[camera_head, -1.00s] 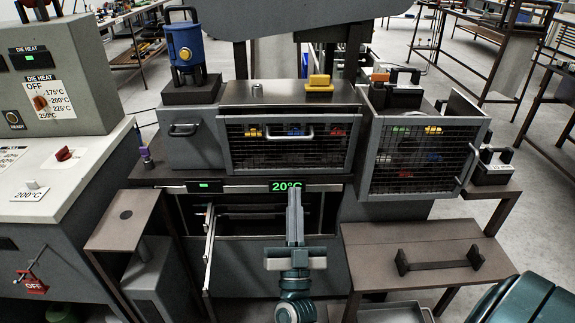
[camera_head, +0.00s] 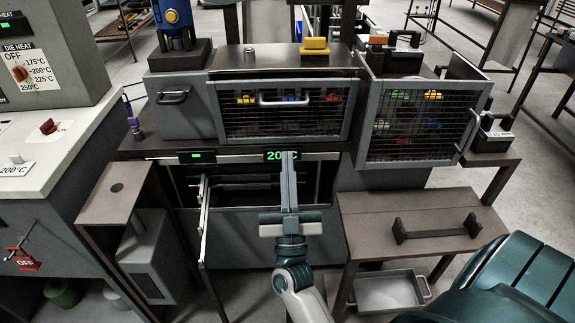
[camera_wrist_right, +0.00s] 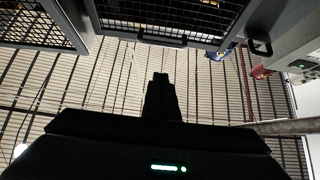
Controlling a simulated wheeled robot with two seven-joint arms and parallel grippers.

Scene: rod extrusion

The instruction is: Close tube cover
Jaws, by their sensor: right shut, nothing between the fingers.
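The tube cover appears to be the narrow panel (camera_head: 204,228) that stands swung open at the left side of a dark opening (camera_head: 255,187), below the green 20°C display (camera_head: 275,156). Its flat face is seen nearly edge-on. My right gripper (camera_head: 289,156) is shut and empty, fingers pointing up and away, in front of the opening and right of the panel. Its fingertips overlap the display in the picture; I cannot tell the gap. In the right wrist view the gripper (camera_wrist_right: 160,80) is a dark silhouette. My left gripper is not in view.
A brown side table with a black handle (camera_head: 437,230) is at the right. A small brown stand (camera_head: 116,190) and a grey control cabinet (camera_head: 58,150) are at the left.

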